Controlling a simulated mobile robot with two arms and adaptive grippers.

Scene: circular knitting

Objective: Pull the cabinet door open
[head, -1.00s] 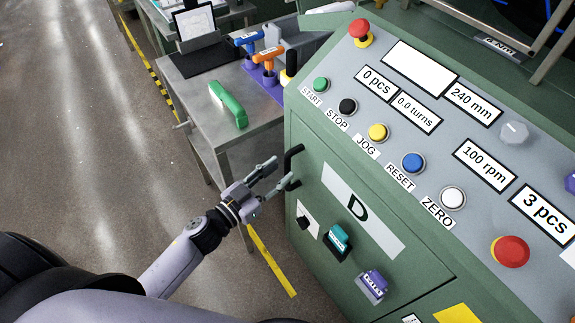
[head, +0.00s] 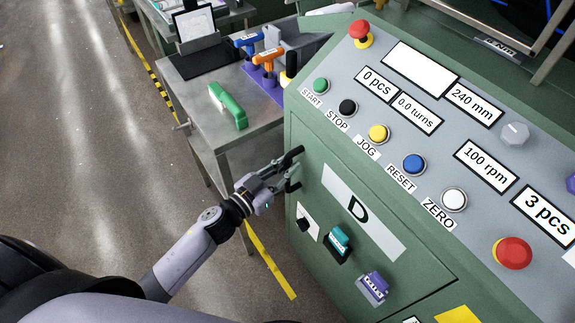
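The green cabinet door (head: 410,277) with a white "D" label is on the front of the machine, below its control panel. It looks closed. Its black handle (head: 295,153) sticks out at the door's upper left edge. My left gripper (head: 284,177) is at the handle, with its fingers reaching toward the door and looking apart. The fingers overlap the handle in the picture; I cannot tell whether they touch it. My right gripper is not in view.
The sloped control panel (head: 440,130) with buttons overhangs the door. A teal-handled switch (head: 339,239) and a purple one (head: 374,286) jut from the door. Floor left is clear.

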